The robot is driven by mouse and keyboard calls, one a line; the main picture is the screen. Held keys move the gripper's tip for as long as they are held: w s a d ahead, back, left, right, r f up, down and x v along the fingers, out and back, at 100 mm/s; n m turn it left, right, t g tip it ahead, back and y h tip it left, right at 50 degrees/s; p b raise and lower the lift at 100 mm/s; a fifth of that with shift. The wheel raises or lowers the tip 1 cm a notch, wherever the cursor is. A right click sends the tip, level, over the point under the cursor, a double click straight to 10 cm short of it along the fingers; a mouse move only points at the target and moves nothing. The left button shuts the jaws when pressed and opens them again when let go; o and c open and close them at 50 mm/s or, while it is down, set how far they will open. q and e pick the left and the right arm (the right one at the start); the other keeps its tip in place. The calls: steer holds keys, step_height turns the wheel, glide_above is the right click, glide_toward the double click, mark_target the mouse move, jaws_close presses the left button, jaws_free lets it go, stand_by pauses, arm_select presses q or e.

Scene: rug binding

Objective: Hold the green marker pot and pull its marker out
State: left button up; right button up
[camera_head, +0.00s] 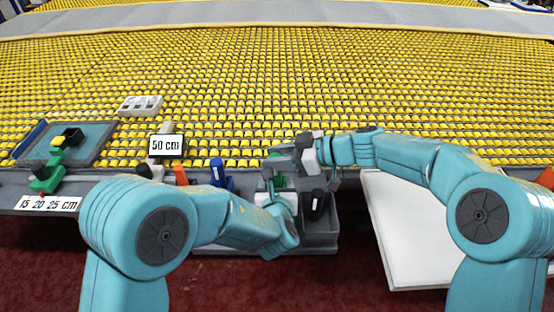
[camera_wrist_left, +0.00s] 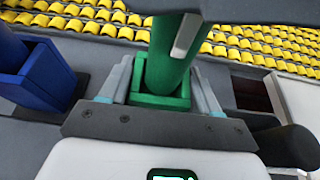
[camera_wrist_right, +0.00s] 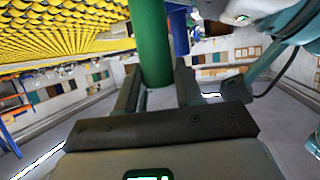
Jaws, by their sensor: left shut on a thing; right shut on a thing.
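The green marker pot (camera_wrist_left: 160,99) is a small square holder, seen in the left wrist view between the fingers of my left gripper (camera_wrist_left: 163,85), which is shut on it. The green marker (camera_wrist_left: 165,60) stands in or just over the pot's mouth; I cannot tell how deep its lower end sits.
A blue pot with a blue marker (camera_head: 218,173) stands just left. A "50 cm" sign (camera_head: 166,146) and a tray (camera_head: 95,135) lie further left. A white board (camera_head: 405,235) is at right.

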steer(key=shift+r, duration=3.5)
arm_select(q)
steer(key=o, duration=1.3)
steer(key=v, duration=1.2)
steer(key=shift+r, duration=0.1)
